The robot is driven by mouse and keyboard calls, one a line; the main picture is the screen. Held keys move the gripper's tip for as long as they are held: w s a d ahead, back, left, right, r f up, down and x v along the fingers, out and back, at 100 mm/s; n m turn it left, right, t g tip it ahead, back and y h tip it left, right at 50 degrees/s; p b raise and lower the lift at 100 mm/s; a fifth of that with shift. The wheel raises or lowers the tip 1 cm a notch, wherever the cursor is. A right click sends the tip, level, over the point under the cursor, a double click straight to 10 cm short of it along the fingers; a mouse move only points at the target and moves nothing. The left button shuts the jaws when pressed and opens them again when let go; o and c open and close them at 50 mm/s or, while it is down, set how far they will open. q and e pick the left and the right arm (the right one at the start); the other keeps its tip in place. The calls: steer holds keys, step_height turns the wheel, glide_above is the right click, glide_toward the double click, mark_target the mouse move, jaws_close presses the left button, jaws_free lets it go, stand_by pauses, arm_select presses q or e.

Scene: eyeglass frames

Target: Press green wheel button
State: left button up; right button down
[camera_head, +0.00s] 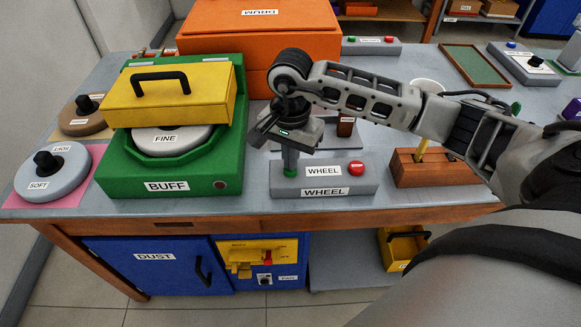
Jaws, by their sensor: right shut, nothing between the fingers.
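The grey WHEEL button box (325,190) sits near the front edge of the table, with a red button (356,169) on its right. The green button (290,172) is on the left of the box. My right gripper (289,158) comes in from the right and points down over the green button. Its fingers are shut and empty, at or just above the button; I cannot tell whether they touch. The fingers partly hide the button's top. My left gripper is not in view.
The green BUFF machine (163,187) with a raised yellow lid (168,95) stands close on the left. A brown wooden block holder (435,173) is on the right. An orange DRUM box (258,28) is behind.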

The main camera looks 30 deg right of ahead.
steer(key=shift+f+b, duration=0.4)
steer(key=shift+b, duration=0.05)
steer(key=shift+r, duration=0.15)
steer(key=shift+r+p, duration=0.25)
steer(key=shift+p, duration=0.05)
steer(key=shift+r+p, duration=0.75)
steer(key=shift+r, duration=0.5)
steer(key=shift+r+p, duration=0.75)
steer(key=shift+r, duration=0.45)
